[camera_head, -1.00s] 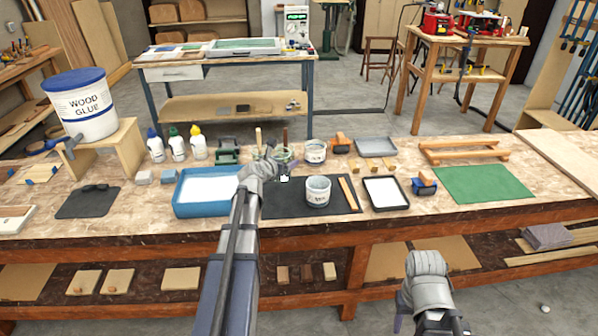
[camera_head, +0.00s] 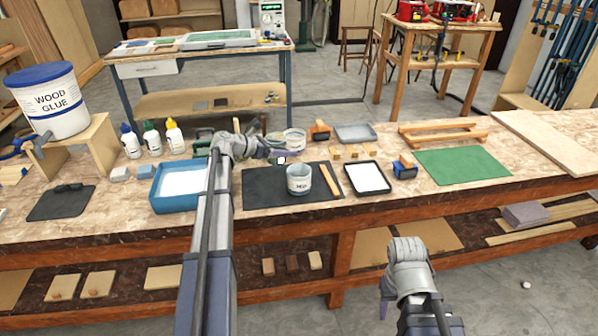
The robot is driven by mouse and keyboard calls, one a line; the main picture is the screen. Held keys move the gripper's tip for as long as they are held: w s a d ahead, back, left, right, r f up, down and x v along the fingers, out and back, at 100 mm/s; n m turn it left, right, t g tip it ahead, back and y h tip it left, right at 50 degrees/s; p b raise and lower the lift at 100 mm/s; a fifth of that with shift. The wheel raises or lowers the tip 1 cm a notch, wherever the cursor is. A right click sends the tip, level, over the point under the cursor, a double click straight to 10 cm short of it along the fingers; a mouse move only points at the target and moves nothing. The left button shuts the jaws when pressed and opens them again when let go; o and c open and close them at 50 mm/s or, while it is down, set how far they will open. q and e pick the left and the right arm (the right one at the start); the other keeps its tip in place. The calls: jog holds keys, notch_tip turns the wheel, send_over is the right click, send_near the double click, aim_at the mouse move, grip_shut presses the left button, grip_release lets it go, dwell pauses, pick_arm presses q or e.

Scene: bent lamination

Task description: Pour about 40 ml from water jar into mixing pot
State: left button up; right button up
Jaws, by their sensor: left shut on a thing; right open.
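The mixing pot (camera_head: 299,180), a small pale tub with a dark-lettered label, stands upright on the black mat. My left gripper (camera_head: 284,157) is above the back part of the mat, just behind and left of the pot. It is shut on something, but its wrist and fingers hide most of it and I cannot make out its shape. I cannot pick out the water jar for certain. My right gripper (camera_head: 387,300) is open and empty, low in front of the bench, away from the pot.
A white tub (camera_head: 295,141) stands behind my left gripper. A wooden stick (camera_head: 329,181) lies right of the pot on the black mat (camera_head: 262,192). A blue tray (camera_head: 168,202) is to the left, a dark-rimmed tray (camera_head: 367,178) to the right. The green mat (camera_head: 462,167) is clear.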

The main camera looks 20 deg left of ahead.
pick_arm(q)
jog(key=shift+r, duration=0.1)
jog(key=shift+s+d+r+m+y+p, duration=0.1)
jog(key=shift+d+r+m+y+p, duration=0.15)
jog(key=shift+p, duration=0.25)
jog(key=d+m+y+p, duration=0.1)
jog(key=m+y+p, duration=0.1)
jog(key=shift+s+d+r+p, duration=0.3)
jog(key=shift+d+r+p, duration=0.05)
jog(key=shift+r, duration=0.05)
jog(key=m+y, duration=0.1)
jog(key=d+m+y+p, duration=0.1)
jog(key=m+y, duration=0.1)
jog(key=y, duration=0.1)
jog(key=shift+s+d+r+m+t, duration=0.15)
jog(key=shift+d+r+m+t, duration=0.1)
jog(key=shift+r+m+t, duration=0.15)
jog(key=shift+r+y+p, duration=0.15)
jog(key=shift+y+p, duration=0.1)
jog(key=shift+p, duration=0.05)
jog(key=shift+r+m+t+y, duration=0.3)
jog(key=shift+m, duration=0.25)
